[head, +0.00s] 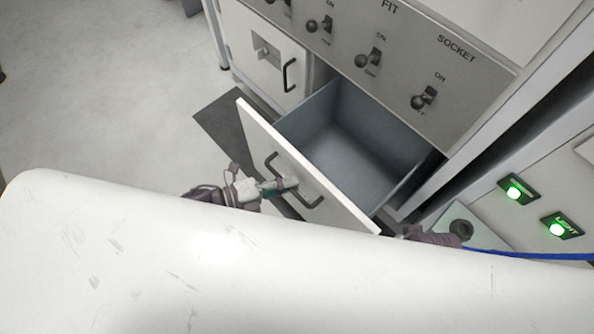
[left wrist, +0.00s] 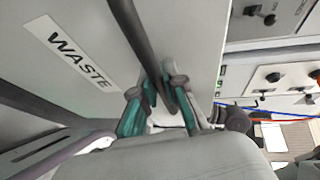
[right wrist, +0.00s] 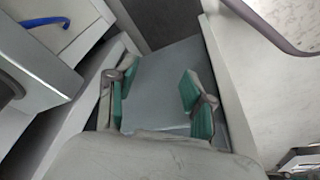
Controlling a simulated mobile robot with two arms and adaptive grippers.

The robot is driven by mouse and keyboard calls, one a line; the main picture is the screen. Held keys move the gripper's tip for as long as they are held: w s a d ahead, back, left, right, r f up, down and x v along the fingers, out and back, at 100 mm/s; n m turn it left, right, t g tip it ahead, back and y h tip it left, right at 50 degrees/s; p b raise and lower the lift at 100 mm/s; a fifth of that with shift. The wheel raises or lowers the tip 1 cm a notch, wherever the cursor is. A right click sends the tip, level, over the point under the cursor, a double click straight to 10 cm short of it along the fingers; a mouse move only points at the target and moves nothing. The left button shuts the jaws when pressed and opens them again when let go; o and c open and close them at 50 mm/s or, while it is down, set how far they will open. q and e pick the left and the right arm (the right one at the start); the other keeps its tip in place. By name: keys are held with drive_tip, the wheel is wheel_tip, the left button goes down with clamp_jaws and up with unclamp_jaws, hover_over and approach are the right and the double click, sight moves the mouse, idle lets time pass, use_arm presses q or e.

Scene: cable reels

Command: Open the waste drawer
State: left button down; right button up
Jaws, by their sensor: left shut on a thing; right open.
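The waste drawer (head: 255,125) stands pulled well out of the cabinet, and its grey inside (head: 350,140) shows empty. Its white front bears the WASTE label (left wrist: 72,53) in the left wrist view. My left gripper (head: 287,184) is shut on the drawer's dark bar handle (head: 312,204); the left wrist view shows the handle (left wrist: 138,35) between the green-padded fingers. My right gripper (right wrist: 155,90) is open and empty, with the drawer's grey inside behind its fingers. In the head view it is mostly hidden behind my white body.
A closed white cabinet door (head: 268,60) with a dark handle is left of the drawer. A panel of switches (head: 400,70) lies above it. Two green-lit buttons (head: 514,192) and a blue cable (head: 520,255) are at the right. The floor (head: 110,100) at the left is clear.

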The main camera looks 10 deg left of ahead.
use_arm(q)
drive_tip(key=shift+s+a, duration=0.5)
drive_tip(key=shift+s, duration=0.2)
use_arm(e)
drive_tip(key=shift+s+a+f, duration=0.25)
drive_tip(key=shift+s+f, duration=0.05)
drive_tip(key=shift+f, duration=0.3)
use_arm(q)
drive_tip(key=c, duration=1.2)
unclamp_jaws()
drive_tip(key=v, duration=1.2)
